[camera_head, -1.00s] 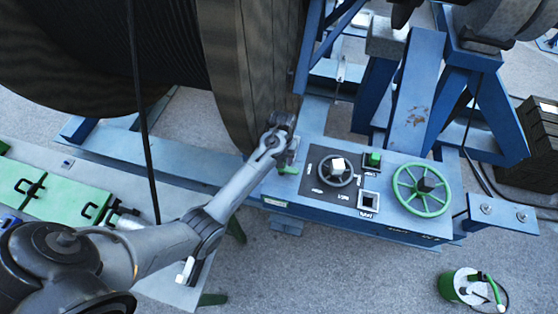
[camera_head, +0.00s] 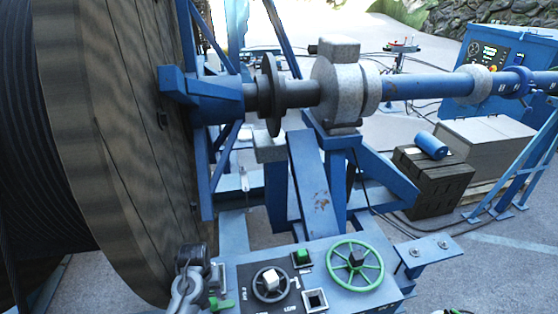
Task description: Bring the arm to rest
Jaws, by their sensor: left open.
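My left gripper (camera_head: 191,257) shows at the lower left of the head view, at the left end of the blue control box (camera_head: 385,297). It is open, and I see nothing between its fingers. A small green handle (camera_head: 221,303) sits close beside it; whether they touch is hard to tell. The rest of my left arm runs out of the bottom of the picture. My right gripper is not in view.
The wooden cable reel (camera_head: 110,140) stands close at the left. On the box are a green handwheel (camera_head: 355,265) and a dark wheel (camera_head: 271,284). A shaft (camera_head: 425,85) runs right from the reel. Crates (camera_head: 433,183) stand at the right.

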